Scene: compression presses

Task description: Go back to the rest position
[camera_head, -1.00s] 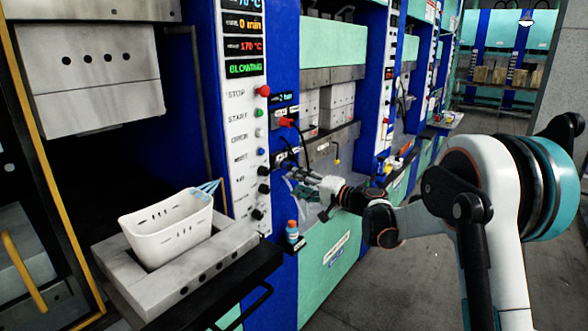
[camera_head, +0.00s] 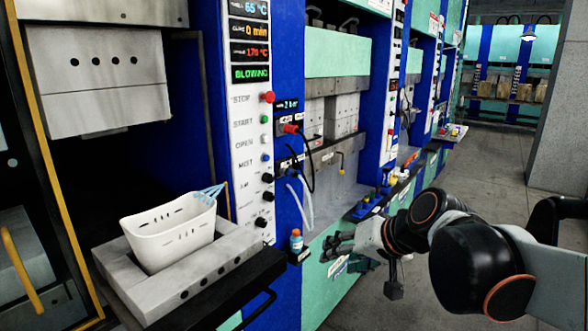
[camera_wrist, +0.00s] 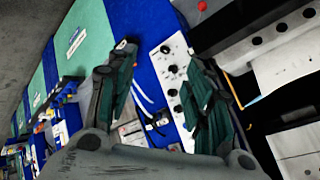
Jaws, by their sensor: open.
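My gripper (camera_head: 338,247) is in front of the press's green lower panel, right of the small orange-and-blue bottle, in the head view. Its fingers point left toward the machine. In the wrist view, my gripper (camera_wrist: 160,95) shows two dark green-padded fingers spread apart with nothing between them. Beyond the fingers is the white control panel (camera_wrist: 172,65) with black knobs. The same control panel (camera_head: 253,150) stands upright in the head view, with a red stop button at its upper right. The arm reaches in from the right edge.
A white basket (camera_head: 168,235) sits on the lower grey mould block (camera_head: 205,270) of the left press. The small bottle (camera_head: 296,241) stands on a little ledge. Pale hoses (camera_head: 305,205) hang near the panel. Grey floor (camera_head: 480,185) lies open behind my arm.

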